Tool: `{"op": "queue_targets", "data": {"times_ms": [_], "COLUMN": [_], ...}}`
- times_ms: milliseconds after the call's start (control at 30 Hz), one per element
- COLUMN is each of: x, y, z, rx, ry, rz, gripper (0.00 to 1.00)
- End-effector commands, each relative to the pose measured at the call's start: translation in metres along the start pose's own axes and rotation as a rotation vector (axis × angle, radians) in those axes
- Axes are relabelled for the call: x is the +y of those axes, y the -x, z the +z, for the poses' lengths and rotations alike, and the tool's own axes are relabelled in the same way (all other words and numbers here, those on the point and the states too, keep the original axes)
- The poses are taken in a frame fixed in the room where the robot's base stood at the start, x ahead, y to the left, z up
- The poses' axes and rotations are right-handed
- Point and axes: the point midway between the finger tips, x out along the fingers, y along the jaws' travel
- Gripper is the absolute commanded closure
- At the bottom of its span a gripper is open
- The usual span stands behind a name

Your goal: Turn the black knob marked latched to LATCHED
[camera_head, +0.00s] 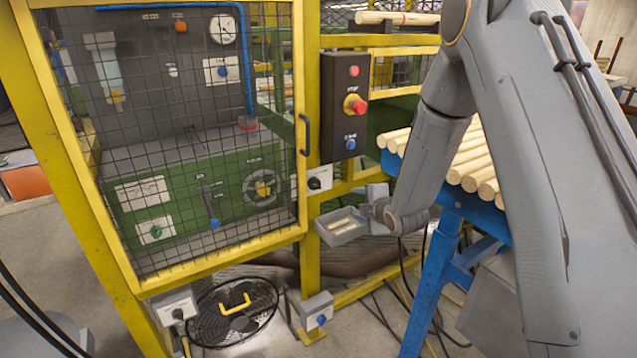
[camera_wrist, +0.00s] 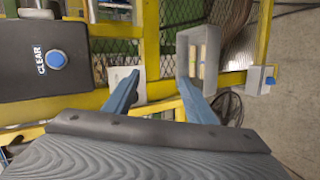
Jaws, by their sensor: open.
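A small black knob (camera_head: 314,183) sits on a pale box (camera_head: 325,174) on the yellow post, below the dark button panel. Its marking and pointer direction are too small to read. My gripper (camera_head: 374,196) is just right of that box, apart from it and partly hidden by my wrist. In the wrist view my gripper (camera_wrist: 158,82) is open, with two blue-grey fingers and nothing between them. A pale plate (camera_wrist: 121,77) is behind the left finger there and seems to be the same box; I cannot make out the knob on it.
A black panel (camera_head: 345,110) with red and blue buttons is above the box. A grey tray (camera_head: 342,238) with short dowels is below, close to my gripper. A mesh gate (camera_head: 222,262) is left. A blue stand (camera_head: 432,265) with wooden rods is right.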

Motion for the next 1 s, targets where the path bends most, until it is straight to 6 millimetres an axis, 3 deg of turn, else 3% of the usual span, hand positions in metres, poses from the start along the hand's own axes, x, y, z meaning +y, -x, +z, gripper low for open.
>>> {"op": "queue_targets", "data": {"times_ms": [133,400,567,1000], "x": [0.011,0.018,0.021,0.047], "y": [-0.027,-0.035,-0.038,-0.091], "z": [-0.031,-0.066,-0.073,-0.089], "rx": [0.089,0.124,0.124,0.123], "ry": [0.293,0.590,0.630,0.630], "rz": [0.208,0.477,0.520,0.518], "gripper": [0.49,0.49,0.49,0.49]}}
